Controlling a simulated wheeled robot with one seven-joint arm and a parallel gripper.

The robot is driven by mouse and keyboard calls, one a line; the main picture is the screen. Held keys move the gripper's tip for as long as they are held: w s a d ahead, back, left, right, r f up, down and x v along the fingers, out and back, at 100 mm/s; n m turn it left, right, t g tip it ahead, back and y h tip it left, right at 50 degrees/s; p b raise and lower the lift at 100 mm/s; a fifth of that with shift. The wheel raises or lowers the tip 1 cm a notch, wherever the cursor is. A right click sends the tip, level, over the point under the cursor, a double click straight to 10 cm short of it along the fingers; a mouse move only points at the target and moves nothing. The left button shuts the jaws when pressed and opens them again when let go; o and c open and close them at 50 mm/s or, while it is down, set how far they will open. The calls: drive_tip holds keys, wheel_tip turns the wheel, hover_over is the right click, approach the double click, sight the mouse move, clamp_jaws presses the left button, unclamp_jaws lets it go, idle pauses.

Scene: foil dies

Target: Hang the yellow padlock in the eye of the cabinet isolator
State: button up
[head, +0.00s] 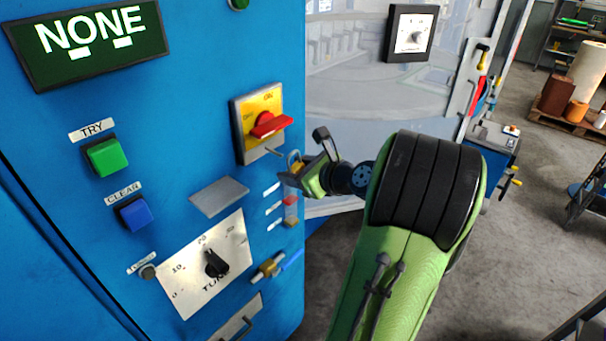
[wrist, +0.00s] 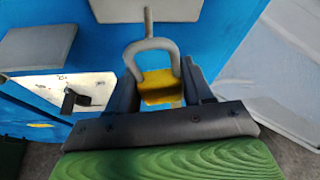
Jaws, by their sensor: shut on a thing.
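The yellow padlock (wrist: 162,88) is between the two fingers of my gripper (wrist: 165,100), with its open-looking grey shackle (wrist: 150,45) pointing away from the palm. In the head view my gripper (head: 292,177) is at the right edge of the blue cabinet, just below the isolator; the padlock (head: 295,161) shows small there. The isolator (head: 262,122) has a yellow plate and a red handle. A thin grey rod (wrist: 148,20) under it, probably its eye, meets the shackle's top in the wrist view; I cannot tell whether the shackle passes through it.
The blue cabinet (head: 120,240) carries a sign reading NONE (head: 90,40), a green TRY button (head: 106,156), a blue CLEAR button (head: 134,212) and a dial (head: 214,264). A grey ledge (head: 219,196) juts out left of my gripper. Small coloured items (head: 290,210) hang below it.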

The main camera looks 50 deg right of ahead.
drive_tip(key=shift+w+r+x, duration=0.1)
drive_tip(key=shift+r+x, duration=0.05)
drive_tip(key=shift+x, duration=0.8)
drive_tip(key=shift+w+r+x, duration=0.1)
drive_tip(key=shift+r+x, duration=0.05)
drive_tip(key=shift+x, duration=0.85)
drive_tip(key=shift+r+x, duration=0.2)
drive_tip(key=shift+x, duration=0.75)
drive_tip(key=shift+a, duration=0.2)
drive_tip(key=o, duration=1.2)
drive_tip(key=p+v, duration=0.1)
drive_tip(key=v, duration=1.4)
drive_tip(key=shift+s+r, duration=0.1)
drive_tip(key=shift+s, duration=0.25)
